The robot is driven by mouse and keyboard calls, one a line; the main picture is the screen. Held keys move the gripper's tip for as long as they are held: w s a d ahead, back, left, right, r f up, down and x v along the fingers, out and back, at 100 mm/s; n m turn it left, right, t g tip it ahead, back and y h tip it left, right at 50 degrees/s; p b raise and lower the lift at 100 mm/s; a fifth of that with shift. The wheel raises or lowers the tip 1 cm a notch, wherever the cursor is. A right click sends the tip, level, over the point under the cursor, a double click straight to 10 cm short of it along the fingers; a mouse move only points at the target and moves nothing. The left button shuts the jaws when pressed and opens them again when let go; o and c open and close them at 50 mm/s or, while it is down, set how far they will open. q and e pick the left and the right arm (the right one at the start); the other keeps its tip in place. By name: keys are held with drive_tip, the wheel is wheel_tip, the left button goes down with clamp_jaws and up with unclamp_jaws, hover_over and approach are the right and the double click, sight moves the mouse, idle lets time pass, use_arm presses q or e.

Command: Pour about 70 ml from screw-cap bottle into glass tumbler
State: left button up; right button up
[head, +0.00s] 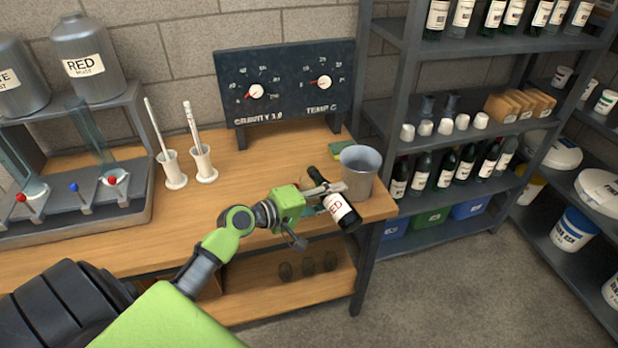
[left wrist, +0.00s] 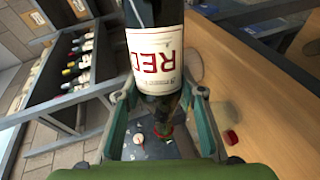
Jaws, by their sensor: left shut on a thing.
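The screw-cap bottle (head: 338,207), dark with a white RED label, is tilted at the right end of the wooden bench, its neck up and to the left and its base down to the right. My left gripper (head: 322,192) is shut on it. In the left wrist view the bottle (left wrist: 157,55) lies between the fingers of the left gripper (left wrist: 160,110), its label close to the camera. I cannot make out a glass tumbler for certain; a faint clear round outline shows beside the bottle in the left wrist view. My right gripper is not in view.
A grey metal pail (head: 362,165) stands right behind the bottle. Two white cylinder holders (head: 204,165) stand before the gauge board (head: 285,85). Several dark glasses (head: 308,266) are on the bench's lower shelf (head: 270,298). A bottle rack (head: 440,128) stands right. The bench middle is clear.

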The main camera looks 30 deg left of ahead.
use_arm(q)
drive_tip(key=shift+r+n+h+p, duration=0.3)
drive_tip(key=shift+r+n+p, duration=0.1)
drive_tip(key=shift+r+p, duration=0.25)
idle(0.5)
drive_tip(key=shift+s+d, duration=0.15)
drive_tip(key=shift+d, duration=0.4)
idle(0.4)
drive_tip(key=shift+r+n+p, duration=0.35)
drive_tip(key=shift+n+p, duration=0.05)
drive_tip(key=shift+p, duration=0.2)
idle(1.4)
drive_tip(key=f+m+b, duration=0.1)
drive_tip(key=f+b, duration=0.1)
drive_tip(key=f+m+b, duration=0.1)
drive_tip(key=f+b, duration=0.1)
drive_tip(key=b, duration=0.1)
drive_tip(key=shift+s+d+m+y, duration=0.2)
drive_tip(key=shift+m+y, duration=0.1)
drive_tip(key=shift+y, duration=0.1)
drive_tip(key=shift+b, duration=0.3)
drive_tip(key=shift+w+r+m, duration=0.1)
drive_tip(key=shift+r+m, duration=0.15)
drive_tip(key=shift+m, duration=0.05)
drive_tip(key=shift+a+f+m+t+y+b, duration=0.2)
drive_tip(key=shift+f+m+t+y+b, duration=0.15)
drive_tip(key=shift+f+m+b, duration=0.4)
drive_tip(key=shift+w, duration=0.1)
drive_tip(key=shift+r, duration=0.1)
